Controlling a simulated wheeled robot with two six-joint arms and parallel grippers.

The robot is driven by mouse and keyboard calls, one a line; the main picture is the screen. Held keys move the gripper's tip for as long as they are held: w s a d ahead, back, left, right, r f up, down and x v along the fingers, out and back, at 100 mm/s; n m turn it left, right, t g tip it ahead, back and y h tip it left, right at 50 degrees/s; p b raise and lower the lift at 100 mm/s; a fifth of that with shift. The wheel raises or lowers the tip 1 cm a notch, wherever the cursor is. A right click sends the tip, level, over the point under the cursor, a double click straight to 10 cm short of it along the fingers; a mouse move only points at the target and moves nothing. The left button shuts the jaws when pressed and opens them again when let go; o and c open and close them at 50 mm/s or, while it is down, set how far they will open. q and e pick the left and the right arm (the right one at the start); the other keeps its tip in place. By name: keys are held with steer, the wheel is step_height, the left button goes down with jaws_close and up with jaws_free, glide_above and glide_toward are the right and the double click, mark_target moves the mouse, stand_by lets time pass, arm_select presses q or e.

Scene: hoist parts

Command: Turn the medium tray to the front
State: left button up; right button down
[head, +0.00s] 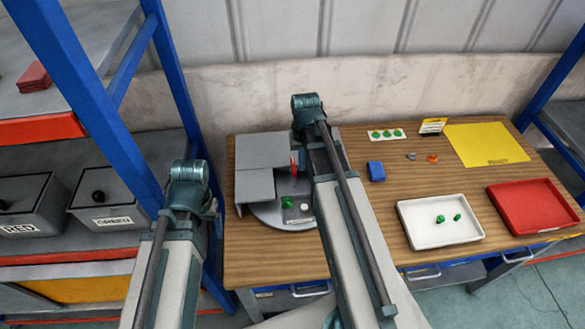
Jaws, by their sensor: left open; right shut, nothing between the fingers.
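A round grey turntable (268,219) stands at the left end of the wooden table. Grey covers (257,188) hide its back and left parts. A green part (287,201) and a small white piece (304,206) lie on its exposed front. I see no label marking the medium tray. A small red piece (294,166) stands upright by the covers. My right arm reaches over the turntable and hides its right side. Part of my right gripper (300,160) shows there, shut, with its tips mostly hidden. My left arm is left of the table; its fingers are hidden.
A white tray (418,236) with two green parts and a red tray (533,207) lie on the right. A blue block (376,171), a card with green parts (386,134) and a yellow mat (490,145) lie behind. Blue rack posts (178,85) stand near my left arm.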

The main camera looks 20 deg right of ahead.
stand_by(0.4)
step_height(320, 180, down, 2)
steer(key=shift+f+b, duration=0.25)
steer(key=shift+b, duration=0.95)
